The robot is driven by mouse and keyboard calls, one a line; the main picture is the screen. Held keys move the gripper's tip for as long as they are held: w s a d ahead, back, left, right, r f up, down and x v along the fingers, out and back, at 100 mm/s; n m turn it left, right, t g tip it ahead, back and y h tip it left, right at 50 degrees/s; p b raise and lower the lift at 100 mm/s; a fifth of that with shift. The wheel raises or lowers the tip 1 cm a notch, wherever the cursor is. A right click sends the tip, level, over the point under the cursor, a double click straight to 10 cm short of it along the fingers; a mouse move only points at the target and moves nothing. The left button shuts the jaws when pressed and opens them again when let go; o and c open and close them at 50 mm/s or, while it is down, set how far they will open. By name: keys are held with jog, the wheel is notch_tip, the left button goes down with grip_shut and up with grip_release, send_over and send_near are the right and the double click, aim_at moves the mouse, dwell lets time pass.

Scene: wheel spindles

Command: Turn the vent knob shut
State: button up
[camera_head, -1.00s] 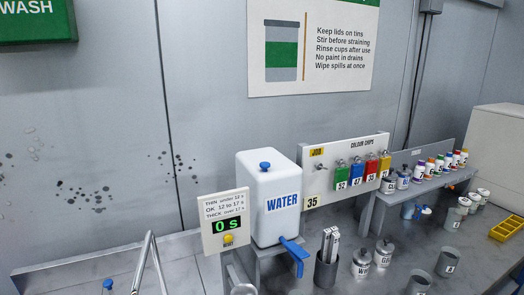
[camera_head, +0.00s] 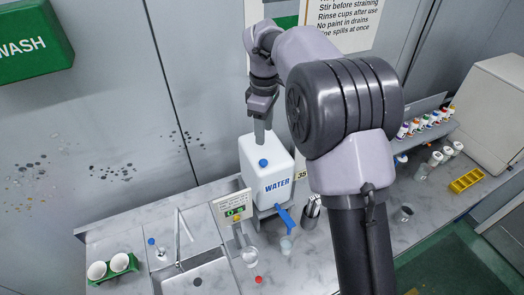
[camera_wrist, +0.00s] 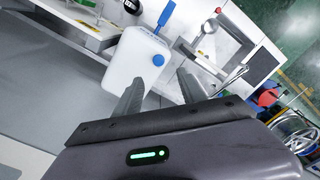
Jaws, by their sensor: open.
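The vent knob (camera_head: 263,162) is a small round blue knob on top of the white water container (camera_head: 280,188). In the wrist view the knob (camera_wrist: 158,60) shows on the white container (camera_wrist: 128,75), just beyond the fingertips and roughly between them. My gripper (camera_head: 264,142) hangs pointing down above the container's top, a little behind the knob in the head view. In the wrist view my gripper (camera_wrist: 160,76) is open, with its two fingers apart and nothing between them. The container's blue tap (camera_head: 285,217) hangs at its lower front and also shows in the wrist view (camera_wrist: 166,12).
A timer sign (camera_head: 233,207) stands left of the container, beside the sink (camera_head: 197,278). A green rack (camera_head: 112,268) with white cups is at the far left. A yellow tray (camera_head: 466,180) lies at the right. My arm hides part of the bench.

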aim_at(264, 161)
jog(key=f, duration=1.2)
jog(key=shift+w+f+p, duration=0.25)
jog(key=shift+w+p, duration=0.05)
grip_shut()
